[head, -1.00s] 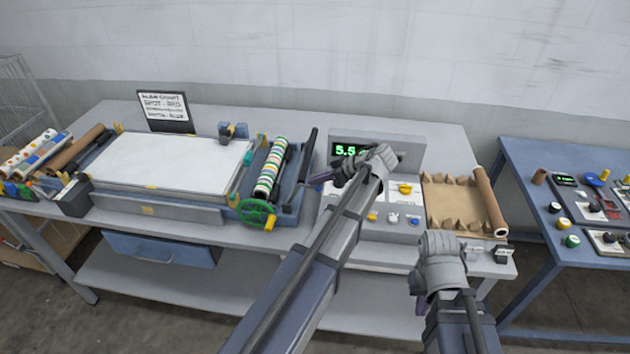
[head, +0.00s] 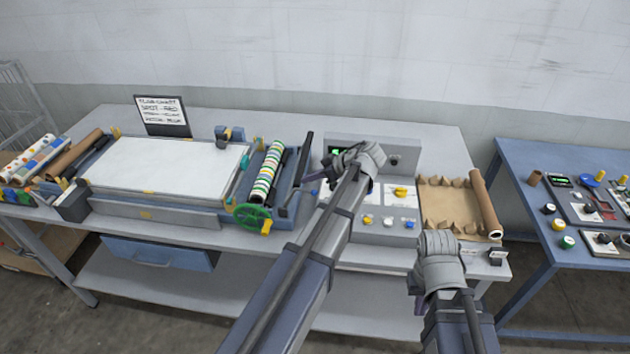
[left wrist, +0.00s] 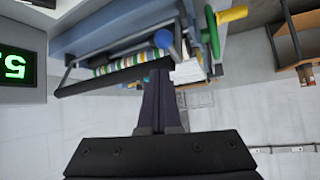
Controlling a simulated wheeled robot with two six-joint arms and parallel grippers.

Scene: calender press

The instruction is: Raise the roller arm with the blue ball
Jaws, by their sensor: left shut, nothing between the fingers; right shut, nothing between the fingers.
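The blue ball (left wrist: 163,39) shows in the left wrist view at the end of a thin lever, beyond my fingertips. The dark roller bar (left wrist: 110,77) lies near it, beside the striped roller (left wrist: 135,62). In the head view the roller arm's dark bar (head: 299,165) stands tilted at the press's right end; the ball is hard to make out there. My left gripper (left wrist: 160,74) is shut and empty, its tips pointing toward the roller; whether they touch anything is unclear. It also shows right of the press in the head view (head: 326,181). My right gripper (head: 421,300) is shut, low in front of the table.
A green handwheel (head: 252,217) projects from the press front. A white sheet (head: 165,163) covers the press bed. A control panel (head: 405,150) stands behind my left gripper, with brown paper (head: 450,205) to its right. A blue side table (head: 530,165) is further right.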

